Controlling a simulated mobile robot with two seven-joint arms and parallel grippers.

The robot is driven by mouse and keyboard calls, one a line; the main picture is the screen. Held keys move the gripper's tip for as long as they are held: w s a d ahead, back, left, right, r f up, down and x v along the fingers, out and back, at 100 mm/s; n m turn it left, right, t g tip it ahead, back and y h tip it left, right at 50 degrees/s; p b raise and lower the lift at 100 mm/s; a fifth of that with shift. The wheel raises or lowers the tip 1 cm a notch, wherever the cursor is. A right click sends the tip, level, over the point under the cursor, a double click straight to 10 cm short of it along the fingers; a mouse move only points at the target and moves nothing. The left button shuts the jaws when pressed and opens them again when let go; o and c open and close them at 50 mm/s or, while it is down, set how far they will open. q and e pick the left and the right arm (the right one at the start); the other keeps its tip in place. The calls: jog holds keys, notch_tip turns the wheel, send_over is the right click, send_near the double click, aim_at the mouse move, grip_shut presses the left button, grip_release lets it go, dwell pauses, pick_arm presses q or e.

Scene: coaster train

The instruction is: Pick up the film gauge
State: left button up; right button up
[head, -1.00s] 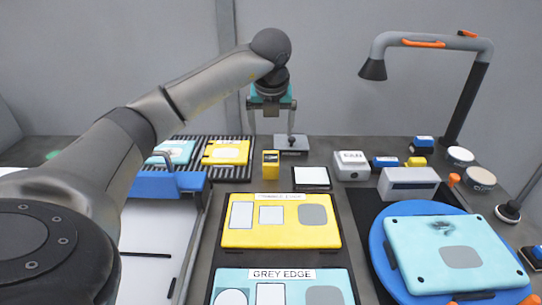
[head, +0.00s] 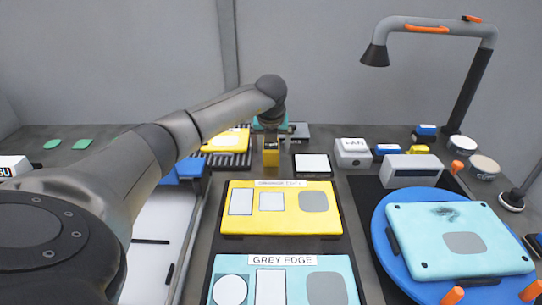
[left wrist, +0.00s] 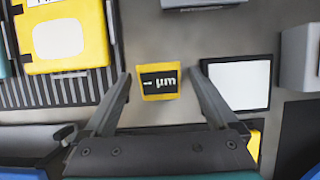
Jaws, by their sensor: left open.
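The film gauge (head: 271,155) is a small yellow block standing on the grey bench behind the yellow panel. In the left wrist view the gauge (left wrist: 159,83) shows its dark display reading "µm", between the two fingers and apart from both. My left gripper (left wrist: 158,76) is open and empty, pointing down over the gauge. In the head view the left gripper (head: 270,134) is just above the gauge, its fingers mostly hidden. My right gripper is not in view.
A white-topped pad (head: 312,164) lies close to the right of the gauge. A ribbed rack with a yellow plate (head: 228,139) is to its left. A yellow panel (head: 240,225) lies in front. A blue turntable (head: 381,235) holds a teal panel at the right.

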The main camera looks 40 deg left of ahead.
pick_arm(q)
jog(key=shift+w+a+f, duration=0.1)
jog(key=shift+w+f, duration=0.05)
jog(key=shift+f, duration=0.3)
jog(key=shift+r, duration=0.1)
grip_shut()
dwell(0.4)
